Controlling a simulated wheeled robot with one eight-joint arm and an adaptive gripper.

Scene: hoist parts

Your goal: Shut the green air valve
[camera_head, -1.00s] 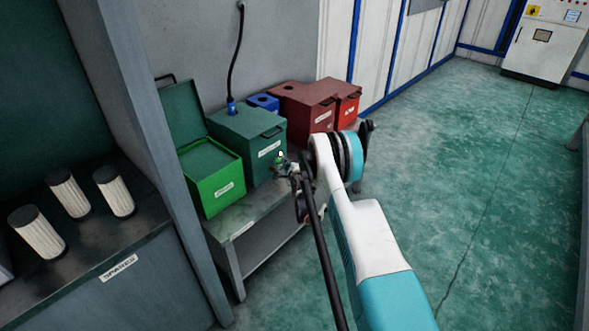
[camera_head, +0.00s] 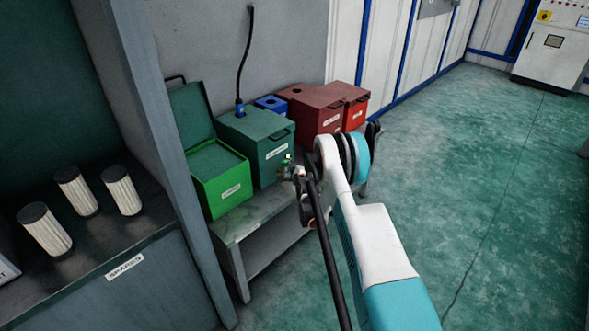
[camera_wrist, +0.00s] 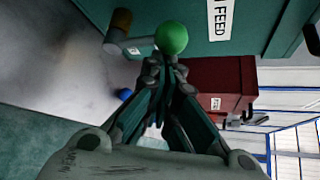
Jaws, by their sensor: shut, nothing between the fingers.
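The green air valve has a round green knob (camera_wrist: 172,38), seen close in the wrist view, with a grey pipe fitting (camera_wrist: 114,46) and a brown end cap beside it. It sits at the front of a dark green box (camera_wrist: 155,14) whose label is partly cut off and ends in "FEED". In the head view the green knob (camera_head: 287,158) is small, at the box's front right. My gripper (camera_wrist: 165,62) is shut and empty, its fingertips just below the knob in the wrist view. I cannot tell whether they touch it. My gripper (camera_head: 292,174) partly hides the valve in the head view.
The dark green box (camera_head: 235,130) stands on a grey bench (camera_head: 240,222) between an open bright green box (camera_head: 222,192) and dark red (camera_head: 318,105) and blue boxes. A grey post (camera_head: 165,150) and several white filters are at left. Floor at right is clear.

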